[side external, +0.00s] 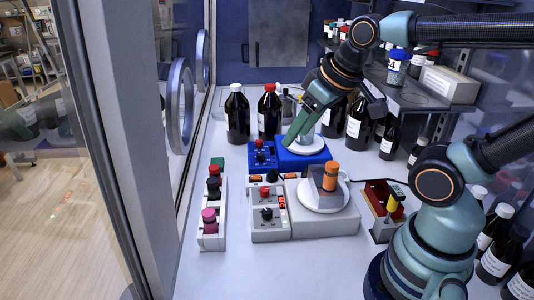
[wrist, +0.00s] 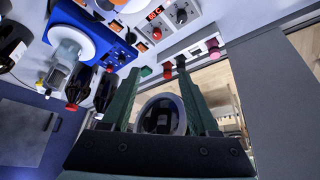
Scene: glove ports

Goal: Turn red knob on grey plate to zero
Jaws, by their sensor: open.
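The red knob (side external: 265,191) stands near the top of the grey plate (side external: 257,232), the control panel left of a grey hotplate (side external: 335,224). A black knob (side external: 267,213) sits below it on the same plate. How far the red knob is turned is too small to tell. My gripper (side external: 290,142) is by the blue hotplate (side external: 303,163) behind the grey one, apart from the red knob. In the wrist view my gripper (wrist: 160,88) has its two green fingers spread and nothing between them. That view also shows the grey plate's red readout (wrist: 155,12) near the top edge.
A blue panel (side external: 262,155) with its own knobs stands behind the grey plate. A white rack (side external: 211,241) with coloured caps stands left. An orange-topped vessel (side external: 329,177) sits on the grey hotplate. A red tray (side external: 383,197) lies right. Brown bottles (side external: 237,115) line the back.

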